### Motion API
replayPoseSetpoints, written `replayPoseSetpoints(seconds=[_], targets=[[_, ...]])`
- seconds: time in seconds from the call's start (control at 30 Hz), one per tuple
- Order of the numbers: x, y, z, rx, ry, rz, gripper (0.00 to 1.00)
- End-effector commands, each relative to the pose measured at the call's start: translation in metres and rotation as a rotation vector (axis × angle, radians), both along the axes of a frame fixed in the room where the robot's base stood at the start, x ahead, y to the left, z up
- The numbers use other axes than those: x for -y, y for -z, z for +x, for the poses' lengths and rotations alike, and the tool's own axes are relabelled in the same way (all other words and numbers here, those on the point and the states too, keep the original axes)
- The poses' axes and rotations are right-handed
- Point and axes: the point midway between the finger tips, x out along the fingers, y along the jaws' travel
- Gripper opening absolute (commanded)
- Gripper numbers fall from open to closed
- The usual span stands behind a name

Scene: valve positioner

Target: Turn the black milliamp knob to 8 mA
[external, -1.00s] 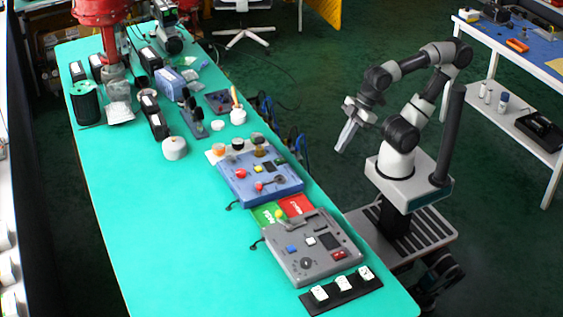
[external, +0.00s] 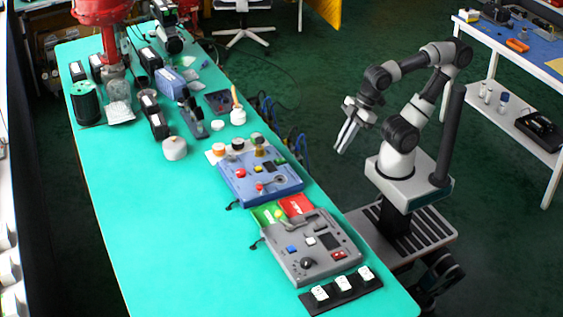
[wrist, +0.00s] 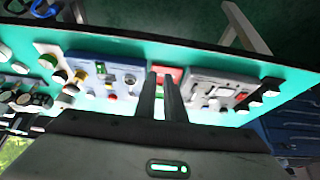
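A round black knob (external: 306,263) sits on the front left of the grey device box (external: 320,243) near the table's near end; its scale is too small to read. I take it for the milliamp knob. My gripper (external: 343,150) hangs in the air right of the table, well away from the box, with its fingers pointing down and left. The two fingers stand apart with nothing between them. In the wrist view, the gripper (wrist: 160,75) points toward the table, between the blue and grey boxes. The knob is not clear in that view.
A blue device box (external: 260,178) stands behind the grey one, with green (external: 268,215) and red (external: 296,205) cards between them. A black strip with white-topped pieces (external: 343,287) lies in front. The table's (external: 130,200) left side is clear.

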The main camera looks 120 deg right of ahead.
Motion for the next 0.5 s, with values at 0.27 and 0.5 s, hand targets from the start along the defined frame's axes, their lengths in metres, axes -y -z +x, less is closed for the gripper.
replayPoseSetpoints(seconds=[0.27, 0.5], targets=[[-0.026, -0.073, 0.061, -0.083, -0.096, -0.015, 0.46], [-0.091, -0.132, 0.162, -0.208, -0.250, -0.046, 0.46]])
